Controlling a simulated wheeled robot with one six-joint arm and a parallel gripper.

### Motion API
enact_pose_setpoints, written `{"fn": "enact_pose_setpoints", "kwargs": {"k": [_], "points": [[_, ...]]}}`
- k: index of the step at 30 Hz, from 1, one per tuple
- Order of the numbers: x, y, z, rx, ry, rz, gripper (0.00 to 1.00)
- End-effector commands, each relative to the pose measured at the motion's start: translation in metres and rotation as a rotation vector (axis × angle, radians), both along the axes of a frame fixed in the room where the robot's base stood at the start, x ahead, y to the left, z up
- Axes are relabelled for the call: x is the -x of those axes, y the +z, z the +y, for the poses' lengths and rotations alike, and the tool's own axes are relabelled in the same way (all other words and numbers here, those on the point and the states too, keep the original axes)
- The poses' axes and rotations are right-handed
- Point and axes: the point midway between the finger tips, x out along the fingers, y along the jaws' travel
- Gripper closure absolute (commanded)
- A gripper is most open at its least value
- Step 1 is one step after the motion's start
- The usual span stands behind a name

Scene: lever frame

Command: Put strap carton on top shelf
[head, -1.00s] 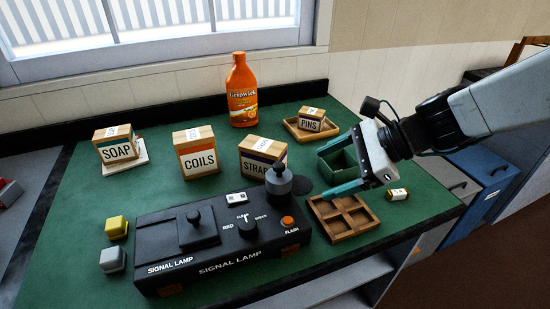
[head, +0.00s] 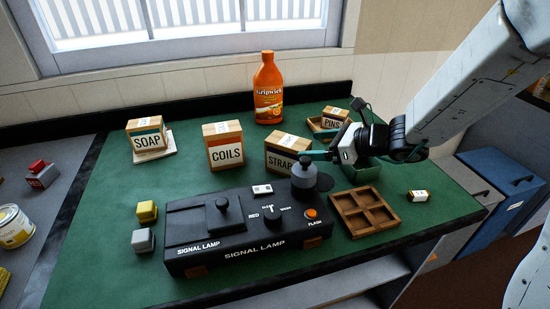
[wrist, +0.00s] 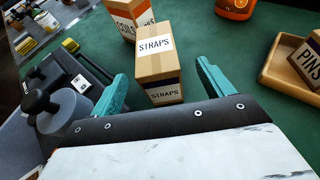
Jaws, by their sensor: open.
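The strap carton (head: 281,157) is a tan box with a white STRAPS label. It stands upright on the green bench top, behind the signal lamp box (head: 235,228). In the wrist view the carton (wrist: 158,62) stands ahead, between the lines of the two spread fingers (wrist: 162,78). The gripper is open and holds nothing. I cannot make out the top shelf in either view.
The COILS carton (head: 224,147) stands close left of the strap carton, with the SOAP carton (head: 147,137) further left. An orange bottle (head: 267,90) stands behind. The PINS carton (head: 332,119) sits in a wooden tray at right. A grey round knob (head: 304,178) rises in front.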

Motion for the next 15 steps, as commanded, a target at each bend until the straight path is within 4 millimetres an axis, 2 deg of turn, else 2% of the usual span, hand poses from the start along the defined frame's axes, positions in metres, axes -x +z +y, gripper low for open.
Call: {"fn": "enact_pose_setpoints", "kwargs": {"k": [8,15], "points": [[-0.013,-0.012,0.023,-0.002,0.000,0.000,0.20],[-0.025,-0.025,0.053,0.000,0.001,0.000,0.20]]}}
